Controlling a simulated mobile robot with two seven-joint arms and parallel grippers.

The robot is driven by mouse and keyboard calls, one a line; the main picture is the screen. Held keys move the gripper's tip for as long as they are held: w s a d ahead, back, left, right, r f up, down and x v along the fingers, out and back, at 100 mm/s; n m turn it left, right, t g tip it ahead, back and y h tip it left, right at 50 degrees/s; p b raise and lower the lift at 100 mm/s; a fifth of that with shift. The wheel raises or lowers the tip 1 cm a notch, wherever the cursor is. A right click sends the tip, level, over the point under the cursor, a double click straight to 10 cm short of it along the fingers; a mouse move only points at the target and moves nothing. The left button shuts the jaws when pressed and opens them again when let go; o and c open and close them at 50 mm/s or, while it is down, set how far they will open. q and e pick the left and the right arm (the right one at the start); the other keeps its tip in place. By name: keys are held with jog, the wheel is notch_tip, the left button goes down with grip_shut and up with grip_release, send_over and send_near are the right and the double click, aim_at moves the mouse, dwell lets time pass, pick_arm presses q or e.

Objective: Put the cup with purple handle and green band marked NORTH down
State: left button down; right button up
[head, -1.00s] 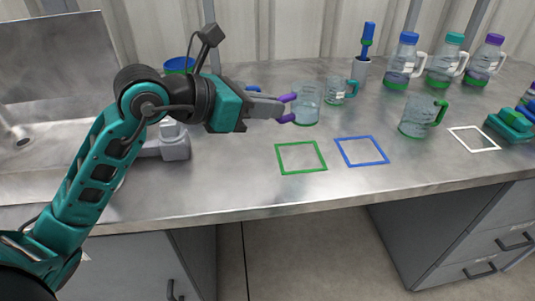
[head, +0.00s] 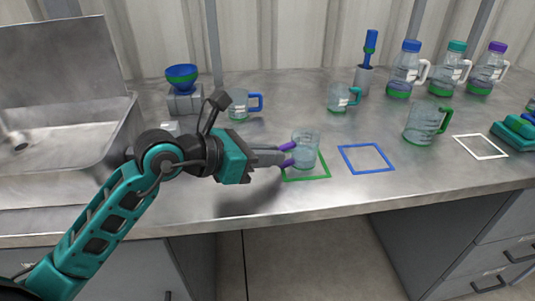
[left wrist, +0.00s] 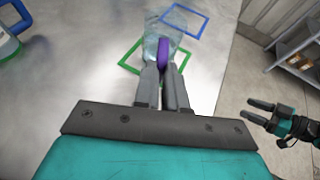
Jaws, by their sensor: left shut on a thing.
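My left gripper (head: 287,154) is shut on the purple handle (left wrist: 174,46) of a clear glass cup (head: 306,150). The cup is upright, over the green square outline (head: 308,179) on the counter; I cannot tell whether its base touches the counter. Its green band and NORTH mark cannot be made out. In the left wrist view the cup (left wrist: 160,30) lies beyond the fingers, above part of the green outline. My right gripper (left wrist: 261,112) shows at the right of the left wrist view, its fingers apart and empty, away from the cup.
A blue square outline (head: 367,170) lies empty to the right. A green-handled cup (head: 422,122), a teal-handled cup (head: 338,100) and a blue-handled cup (head: 238,107) stand around. Bottles (head: 404,75) line the back right. A white outline (head: 480,151) is empty. A sink (head: 60,130) is left.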

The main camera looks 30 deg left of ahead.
pick_arm(q)
jog(key=shift+f, duration=0.2)
jog(key=c, duration=1.2)
grip_release()
jog(key=shift+r, duration=0.15)
